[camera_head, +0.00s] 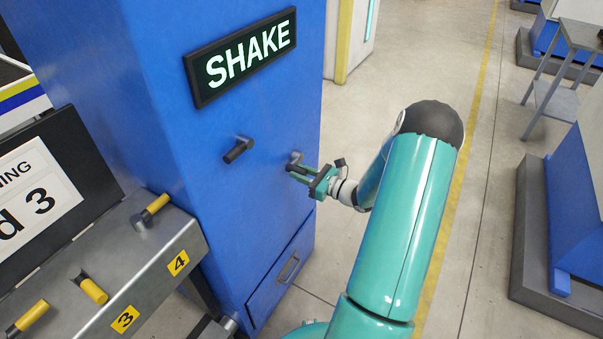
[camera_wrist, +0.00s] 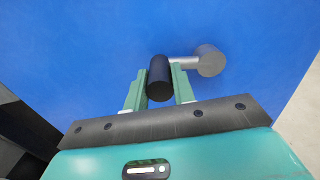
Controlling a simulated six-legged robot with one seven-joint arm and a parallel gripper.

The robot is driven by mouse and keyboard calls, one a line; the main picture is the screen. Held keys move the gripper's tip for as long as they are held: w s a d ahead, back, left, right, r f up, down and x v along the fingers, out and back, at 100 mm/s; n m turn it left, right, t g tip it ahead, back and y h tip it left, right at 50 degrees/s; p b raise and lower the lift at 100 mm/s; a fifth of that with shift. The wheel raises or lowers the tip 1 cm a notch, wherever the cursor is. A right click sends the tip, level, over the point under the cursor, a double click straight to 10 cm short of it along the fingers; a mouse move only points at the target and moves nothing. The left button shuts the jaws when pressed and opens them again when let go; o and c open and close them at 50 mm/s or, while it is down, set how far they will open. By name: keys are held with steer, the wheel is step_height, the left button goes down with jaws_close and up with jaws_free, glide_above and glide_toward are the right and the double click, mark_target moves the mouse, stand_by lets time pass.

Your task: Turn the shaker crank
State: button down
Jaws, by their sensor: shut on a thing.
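The shaker crank shows in the wrist view as a black cylindrical handle (camera_wrist: 159,78) joined by a short grey arm to a round grey hub (camera_wrist: 209,61) on its right. In the head view its grey hub (camera_head: 295,157) sits on the blue cabinet face below and right of the lit SHAKE sign (camera_head: 240,57). My gripper (camera_head: 299,172) is at the crank, shut on the handle, with one green finger on each side in the wrist view. The handle is mostly hidden by the fingers in the head view.
Another black handle (camera_head: 238,151) sticks out of the blue cabinet (camera_head: 190,180) left of my gripper. A drawer (camera_head: 283,270) is below. A grey console (camera_head: 150,245) with several yellow-ended levers stands at left. Open floor (camera_head: 415,60) lies to the right.

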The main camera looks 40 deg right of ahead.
steer(key=shift+f, duration=0.1)
steer(key=shift+f+n, duration=0.9)
steer(key=shift+n, duration=0.6)
steer(key=w+d+f+n, duration=0.1)
steer(key=d+n, duration=0.4)
steer(key=n, duration=0.6)
steer(key=w+d+f+n, duration=0.2)
steer(key=d+f+n, duration=0.2)
steer(key=n, duration=0.7)
steer(key=shift+w+d+f+n, duration=0.15)
steer(key=shift+d+f+n, duration=0.05)
steer(key=shift+d+n, duration=0.25)
steer(key=c, duration=1.2)
jaws_free()
